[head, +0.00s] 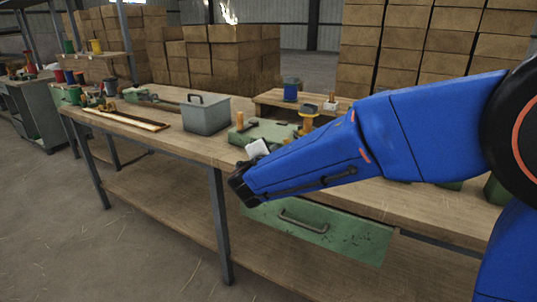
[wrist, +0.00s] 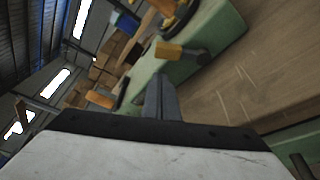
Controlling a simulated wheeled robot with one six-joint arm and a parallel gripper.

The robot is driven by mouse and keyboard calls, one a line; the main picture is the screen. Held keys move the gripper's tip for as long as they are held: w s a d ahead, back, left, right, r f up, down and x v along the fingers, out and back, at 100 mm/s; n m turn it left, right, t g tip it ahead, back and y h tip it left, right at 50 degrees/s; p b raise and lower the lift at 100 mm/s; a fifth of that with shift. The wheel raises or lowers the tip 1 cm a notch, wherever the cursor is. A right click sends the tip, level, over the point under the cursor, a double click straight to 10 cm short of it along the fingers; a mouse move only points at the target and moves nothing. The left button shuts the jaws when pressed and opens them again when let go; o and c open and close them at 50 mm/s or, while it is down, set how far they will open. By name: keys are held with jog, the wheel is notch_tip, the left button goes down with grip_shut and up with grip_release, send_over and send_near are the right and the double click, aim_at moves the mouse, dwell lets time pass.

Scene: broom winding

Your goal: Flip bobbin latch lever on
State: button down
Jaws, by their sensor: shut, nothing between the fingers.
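The green winding machine (head: 268,131) sits on the wooden bench, partly hidden behind my arm. In the wrist view its green body (wrist: 215,40) carries a short dark lever with a yellow end (wrist: 169,50), which looks like the bobbin latch lever. An orange handle (wrist: 100,98) shows farther left. My gripper (head: 238,187) is at the bench's front edge, in front of the machine. In the wrist view my gripper (wrist: 161,80) is shut and empty, its tips close below the yellow end in the picture. I cannot tell whether they touch.
A grey lidded box (head: 205,115) stands left of the machine on the bench (head: 175,121). A small raised wooden stand (head: 270,98) with a blue spool (head: 291,91) is behind. A green drawer (head: 325,232) hangs under the bench front. Stacked cartons fill the background.

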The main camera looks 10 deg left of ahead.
jog(key=shift+s+d+r, duration=0.2)
jog(key=shift+d+r, duration=0.05)
jog(key=shift+d, duration=0.25)
jog(key=shift+s+d+r, duration=0.2)
jog(key=shift+d+r, duration=0.05)
jog(key=shift+d, duration=0.2)
jog(key=shift+d+r+m, duration=0.25)
jog(key=shift+m, duration=0.35)
jog(key=shift+s+d+r+m+t+y, duration=0.2)
jog(key=shift+d+m+t, duration=0.1)
jog(key=shift+m, duration=0.25)
jog(key=shift+s+d+r+m+t+y, duration=0.1)
jog(key=shift+d+r+m+t+y, duration=0.15)
jog(key=shift+m, duration=0.3)
jog(key=m, duration=0.1)
jog(key=d+m+t, duration=0.1)
jog(key=m, duration=0.1)
jog(key=d+m, duration=0.1)
jog(key=shift+s+r+m+t, duration=0.15)
jog(key=shift+s+m+t, duration=0.15)
jog(key=shift+s+t, duration=0.05)
